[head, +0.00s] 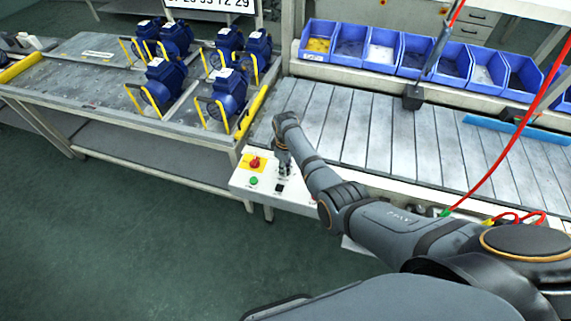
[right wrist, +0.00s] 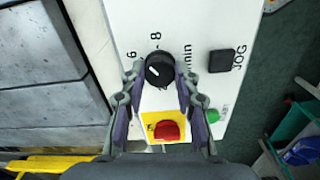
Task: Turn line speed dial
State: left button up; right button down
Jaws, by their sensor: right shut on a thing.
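The line speed dial (right wrist: 159,70) is a round black knob with a white pointer mark on a white control panel (right wrist: 205,25). In the right wrist view, the figures 6 and 8 and the letters "min" are printed around it. The pointer mark points to the upper left in that view. My right gripper (right wrist: 160,76) is closed around the dial, one finger on each side. In the head view, my right gripper (head: 284,174) reaches down onto the panel (head: 240,178) and hides the dial. My left gripper is in neither view.
A red knob (right wrist: 168,130) on a yellow plate, a green button (right wrist: 212,116) and a black JOG button (right wrist: 221,61) are close to the dial. A slatted bench (head: 390,140) with blue bins (head: 410,55) lies behind. Blue pumps (head: 165,80) stand on the left table.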

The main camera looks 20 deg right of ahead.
jog(key=m+p, duration=0.1)
jog(key=m, duration=0.2)
jog(key=shift+r+m, duration=0.1)
jog(key=shift+m, duration=0.2)
jog(key=shift+m+p, duration=0.45)
jog(key=shift+m, duration=1.35)
jog(key=c, duration=1)
grip_release()
notch_tip(320, 180, up, 12)
jog(key=shift+f, duration=0.1)
